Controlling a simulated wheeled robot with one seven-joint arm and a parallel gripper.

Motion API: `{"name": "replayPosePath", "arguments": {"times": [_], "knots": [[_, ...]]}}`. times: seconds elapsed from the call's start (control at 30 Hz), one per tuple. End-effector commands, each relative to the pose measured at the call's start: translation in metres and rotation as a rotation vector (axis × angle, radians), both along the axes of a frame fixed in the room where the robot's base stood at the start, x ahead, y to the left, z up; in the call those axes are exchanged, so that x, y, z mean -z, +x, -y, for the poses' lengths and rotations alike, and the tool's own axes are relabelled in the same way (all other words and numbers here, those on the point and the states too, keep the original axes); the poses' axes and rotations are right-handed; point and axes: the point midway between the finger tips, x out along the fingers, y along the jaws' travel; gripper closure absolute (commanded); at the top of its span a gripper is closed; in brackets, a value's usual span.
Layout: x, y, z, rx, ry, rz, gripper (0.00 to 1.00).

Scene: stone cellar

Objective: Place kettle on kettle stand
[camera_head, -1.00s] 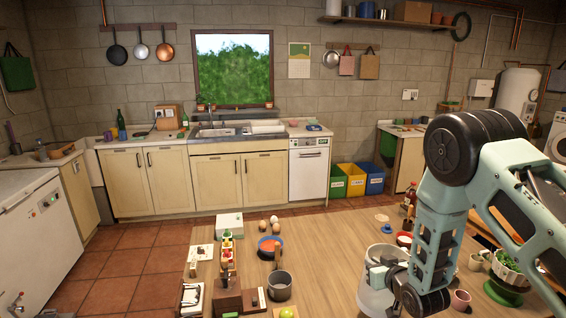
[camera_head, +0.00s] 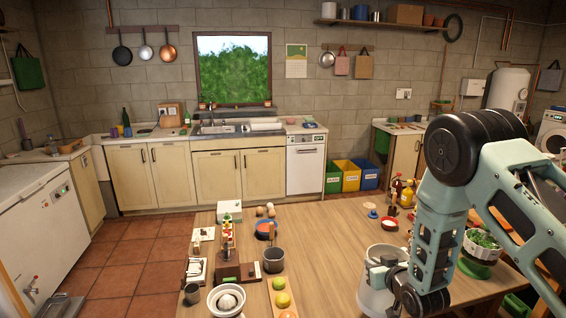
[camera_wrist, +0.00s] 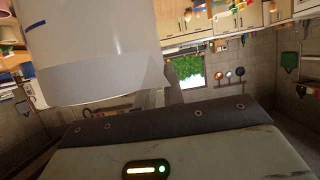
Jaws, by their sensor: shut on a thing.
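My gripper (camera_head: 386,272) is shut on the kettle (camera_head: 372,298), a pale grey-white vessel, at the table's right side in the head view. In the wrist view the kettle (camera_wrist: 95,60) shows as a large white cylinder with a grey lower band and a small blue mark. Its handle is hidden. My arm covers part of it in the head view, and I cannot tell if it clears the table. A small dark round item (camera_head: 143,131) on the back left counter could be the kettle stand, but it is too small to be sure.
The wooden table (camera_head: 325,250) bears a juicer (camera_head: 227,300), a saucepan (camera_head: 273,261), fruit and a plant bowl (camera_head: 481,243). Coloured bins (camera_head: 352,175) and cabinets (camera_head: 155,180) line the back wall. Tiled floor (camera_head: 135,262) is clear left of the table.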

Motion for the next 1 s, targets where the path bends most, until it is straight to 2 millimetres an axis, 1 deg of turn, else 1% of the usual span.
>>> {"name": "replayPosePath", "arguments": {"times": [0.03,0.37,0.8,1.0], "knots": [[-0.004,0.002,0.0,-0.001,0.0,0.01,1.0],[0.005,-0.024,0.019,0.05,0.006,0.005,1.0],[0.014,-0.076,0.055,0.148,0.007,0.005,1.0],[0.014,-0.092,0.065,0.177,0.002,0.006,1.0]]}}
